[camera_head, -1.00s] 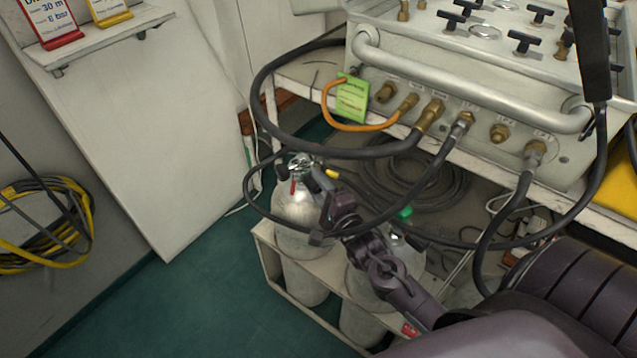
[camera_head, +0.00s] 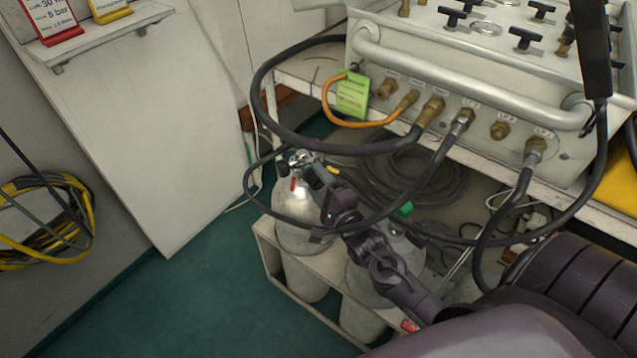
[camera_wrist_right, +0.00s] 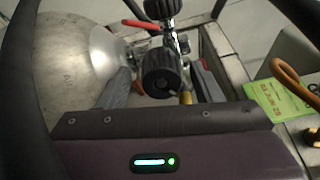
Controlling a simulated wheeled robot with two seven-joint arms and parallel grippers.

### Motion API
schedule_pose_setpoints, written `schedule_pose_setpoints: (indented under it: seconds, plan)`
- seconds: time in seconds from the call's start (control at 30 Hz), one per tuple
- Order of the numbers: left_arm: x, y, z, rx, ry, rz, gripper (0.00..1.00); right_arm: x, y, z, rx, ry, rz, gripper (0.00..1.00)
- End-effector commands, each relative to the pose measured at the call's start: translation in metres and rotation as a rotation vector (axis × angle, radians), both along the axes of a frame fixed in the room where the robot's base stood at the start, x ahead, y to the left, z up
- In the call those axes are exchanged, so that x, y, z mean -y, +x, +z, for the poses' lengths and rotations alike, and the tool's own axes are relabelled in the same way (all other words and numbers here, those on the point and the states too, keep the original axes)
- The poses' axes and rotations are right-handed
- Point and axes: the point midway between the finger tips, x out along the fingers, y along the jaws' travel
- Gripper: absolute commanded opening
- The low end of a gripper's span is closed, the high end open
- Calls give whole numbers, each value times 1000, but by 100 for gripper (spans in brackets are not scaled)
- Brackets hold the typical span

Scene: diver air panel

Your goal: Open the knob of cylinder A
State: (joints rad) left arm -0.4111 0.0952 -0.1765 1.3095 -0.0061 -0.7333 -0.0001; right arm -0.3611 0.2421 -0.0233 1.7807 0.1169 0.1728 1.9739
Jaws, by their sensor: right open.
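Two grey cylinders stand in a low rack. The back left cylinder (camera_head: 292,208) has a metal valve (camera_head: 300,160) with a red part on top. My right gripper (camera_head: 320,177) is at this valve, and its fingers are partly hidden in the head view. In the right wrist view a round black knob (camera_wrist_right: 161,73) sits on the valve, between my open right gripper's fingers (camera_wrist_right: 163,88); I cannot tell whether they touch it. The front right cylinder (camera_head: 368,285) has a green knob (camera_head: 404,209) and is partly covered by my right arm. No letter A is readable. My left gripper is out of view.
The air panel (camera_head: 480,150) stands on a white bench above the rack, with black hoses (camera_head: 258,100) looping down around the cylinders and my arm. A green tag (camera_head: 352,95) hangs at its left. Open green floor (camera_head: 210,300) lies left of the rack.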

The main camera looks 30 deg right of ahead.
Motion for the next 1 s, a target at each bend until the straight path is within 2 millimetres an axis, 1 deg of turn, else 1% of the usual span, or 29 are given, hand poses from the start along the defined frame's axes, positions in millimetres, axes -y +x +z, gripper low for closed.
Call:
schedule_pose_setpoints:
  seconds: [0.07,0.17,0.4,0.5,0.67,1.0]
  plan:
    - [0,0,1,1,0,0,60,0,-6,-1,-2,1,-1,59]
    - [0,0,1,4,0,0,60,0,-20,-2,-3,1,-1,59]
    - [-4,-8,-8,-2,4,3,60,0,-60,-3,-5,2,0,59]
    - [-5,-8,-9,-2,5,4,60,-1,-70,-3,-2,1,0,59]
    - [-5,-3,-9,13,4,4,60,0,-77,-3,-2,0,0,59]
    - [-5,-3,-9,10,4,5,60,-2,-76,-3,-17,-23,-1,59]
